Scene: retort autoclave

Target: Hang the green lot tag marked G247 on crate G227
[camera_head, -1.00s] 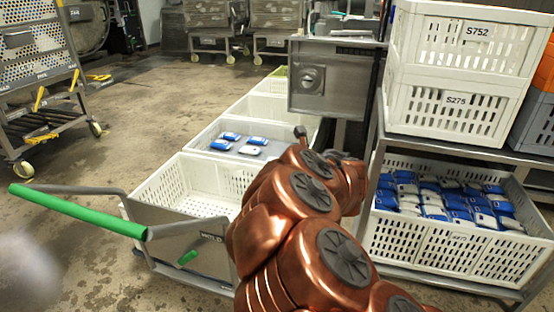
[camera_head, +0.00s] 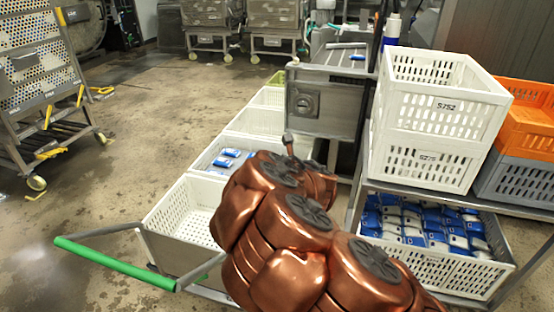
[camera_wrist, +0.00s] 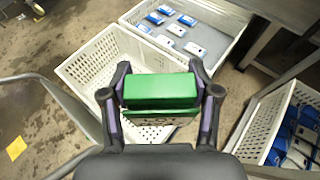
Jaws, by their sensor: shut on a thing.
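My gripper (camera_wrist: 160,102) is shut on a green tag (camera_wrist: 160,90) in the wrist view. Most of the tag's lettering is turned away or cut off, so I cannot read its mark. The held tag is above an empty white crate (camera_wrist: 85,62), apart from its floor. That crate also shows in the head view (camera_head: 178,212), partly behind my copper-coloured arm. My gripper is hidden in the head view. I see no readable G227 label on any crate.
A crate with blue and white pouches (camera_wrist: 228,22) stands beyond the empty one. A cart handle with a green grip (camera_head: 115,263) is at the left. Stacked white crates (camera_head: 440,110) and a pouch-filled crate (camera_head: 440,262) are on the right rack.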

